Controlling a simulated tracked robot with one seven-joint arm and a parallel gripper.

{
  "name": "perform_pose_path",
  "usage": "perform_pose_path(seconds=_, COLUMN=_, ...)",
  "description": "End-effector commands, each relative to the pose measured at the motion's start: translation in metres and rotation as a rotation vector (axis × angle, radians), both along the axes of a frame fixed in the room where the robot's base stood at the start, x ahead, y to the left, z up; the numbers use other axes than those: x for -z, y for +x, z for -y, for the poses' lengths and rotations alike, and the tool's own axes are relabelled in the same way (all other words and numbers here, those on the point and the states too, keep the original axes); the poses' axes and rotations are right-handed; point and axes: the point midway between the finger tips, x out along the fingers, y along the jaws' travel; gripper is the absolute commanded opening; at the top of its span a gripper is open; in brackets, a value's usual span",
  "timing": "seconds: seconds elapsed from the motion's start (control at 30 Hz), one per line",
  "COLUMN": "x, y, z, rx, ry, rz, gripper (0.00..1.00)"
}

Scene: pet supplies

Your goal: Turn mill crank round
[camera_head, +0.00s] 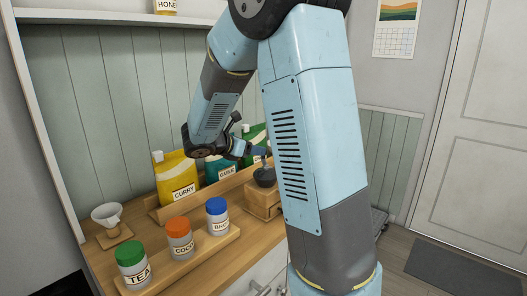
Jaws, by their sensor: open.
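The mill (262,204) is a wooden box with a dark bowl-shaped top. It stands on the wooden counter just left of my large blue arm link, which hides its right side. I cannot make out the crank clearly; it may be hidden by my arm. My gripper (259,153) is small in view, just above the mill's dark top, in front of the green bags. It is open, with nothing seen between the fingers. Whether it touches any part of the mill cannot be told.
A rack with yellow CURRY (175,178), teal (221,166) and green bags stands behind. Jars with green (130,254), orange (178,227) and blue lids (216,206) stand on a board (190,257) in front. A white dripper cup (107,215) is at left.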

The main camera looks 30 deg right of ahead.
Motion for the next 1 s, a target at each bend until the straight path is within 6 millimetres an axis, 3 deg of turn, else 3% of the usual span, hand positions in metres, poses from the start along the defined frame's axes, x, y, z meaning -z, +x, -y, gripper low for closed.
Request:
perform_pose_path(seconds=0.3, x=0.017, y=0.013, z=0.039, rx=0.001, ry=0.0, rz=0.0, gripper=0.56)
perform_pose_path(seconds=0.77, x=0.021, y=0.016, z=0.048, rx=-0.001, ry=0.001, rz=0.0, gripper=0.56)
perform_pose_path(seconds=1.0, x=0.021, y=0.016, z=0.048, rx=-0.001, ry=0.001, rz=0.0, gripper=0.34)
